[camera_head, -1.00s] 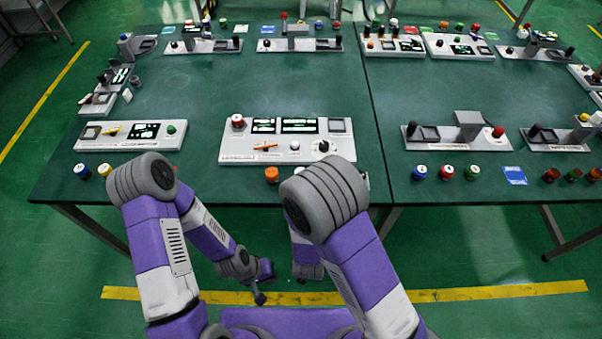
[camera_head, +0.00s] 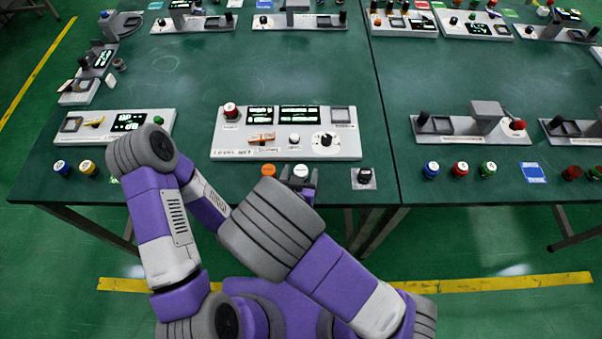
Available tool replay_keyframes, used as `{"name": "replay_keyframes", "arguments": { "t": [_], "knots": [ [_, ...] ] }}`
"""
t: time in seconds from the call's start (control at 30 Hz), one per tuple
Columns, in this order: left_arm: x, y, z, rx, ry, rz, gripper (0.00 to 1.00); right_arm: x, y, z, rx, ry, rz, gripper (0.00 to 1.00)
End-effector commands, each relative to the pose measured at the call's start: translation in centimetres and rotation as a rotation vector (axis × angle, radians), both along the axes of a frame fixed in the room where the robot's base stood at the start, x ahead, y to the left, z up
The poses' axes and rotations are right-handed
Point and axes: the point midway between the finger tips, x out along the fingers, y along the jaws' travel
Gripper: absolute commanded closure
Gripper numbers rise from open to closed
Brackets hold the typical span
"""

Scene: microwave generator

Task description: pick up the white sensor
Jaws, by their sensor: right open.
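The white sensor (camera_head: 301,171), a small round white-topped piece, stands at the front edge of the green table in the middle. My right gripper (camera_head: 299,182) is open, with its fingertips just on the near side of the white sensor, one to its left and one to its right. I cannot tell whether they touch it. The lower part of the sensor is hidden by the gripper. My left gripper is hidden behind my right arm.
An orange-capped piece (camera_head: 268,170) stands close to the left, and a black knob (camera_head: 365,176) stands to the right. A grey control panel (camera_head: 230,143) lies just behind. Blue and yellow pieces are farther left. The table (camera_head: 240,75) is clear behind the panel.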

Motion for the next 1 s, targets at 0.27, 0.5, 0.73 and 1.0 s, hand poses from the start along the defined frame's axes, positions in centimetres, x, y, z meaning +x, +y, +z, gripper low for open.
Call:
{"name": "replay_keyframes", "arguments": {
  "t": [0.27,0.5,0.73,1.0],
  "knots": [
    [0.0,0.0,-0.9,0.0,-0.001,0.0,1.0,2.7,-0.6,-1.2,0.0,0.0,-0.001,0.28],
    [0.0,0.0,-0.9,0.0,-0.001,0.0,1.0,2.7,-0.5,-1.2,0.0,0.0,0.001,0.33],
    [0.0,0.0,-0.9,0.0,-0.001,0.0,1.0,2.7,-0.5,-1.2,0.0,0.0,0.001,0.68],
    [0.0,0.0,-0.9,0.0,-0.001,0.0,1.0,2.7,-0.5,-1.2,0.0,0.0,0.001,0.87]
  ]
}}
